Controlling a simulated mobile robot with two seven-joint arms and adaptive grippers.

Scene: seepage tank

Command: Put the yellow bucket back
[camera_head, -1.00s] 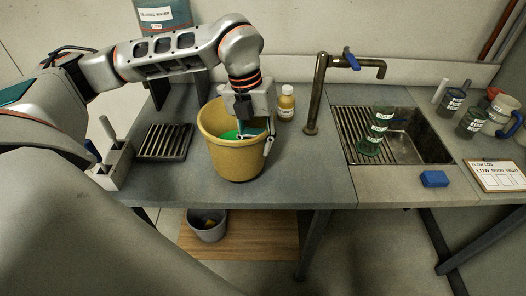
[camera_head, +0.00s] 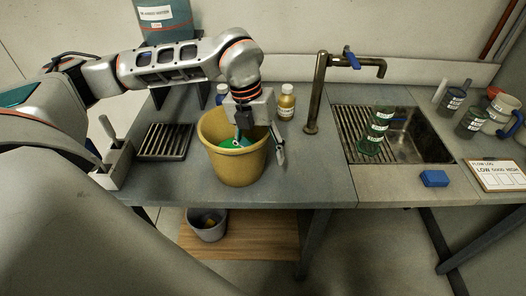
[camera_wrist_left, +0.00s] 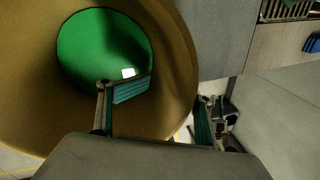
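The yellow bucket (camera_head: 234,170) stands upright on the grey counter, between the drain grate and the tap. It fills much of the left wrist view (camera_wrist_left: 28,85), with a green round surface (camera_wrist_left: 85,45) inside it. My left gripper (camera_head: 259,150) is above the bucket's right rim, pointing down. Its fingers are spread, one inside the bucket and one outside, with the wall between them. The fingers also show apart in the left wrist view (camera_wrist_left: 166,105). The outer finger looks clear of the wall. My right gripper is not in view.
A dark drain grate (camera_head: 165,141) lies left of the bucket. A yellow bottle (camera_head: 286,104) and a brass tap (camera_head: 317,95) stand behind and right. A grey bucket (camera_head: 207,225) sits on the low wooden shelf (camera_head: 262,232).

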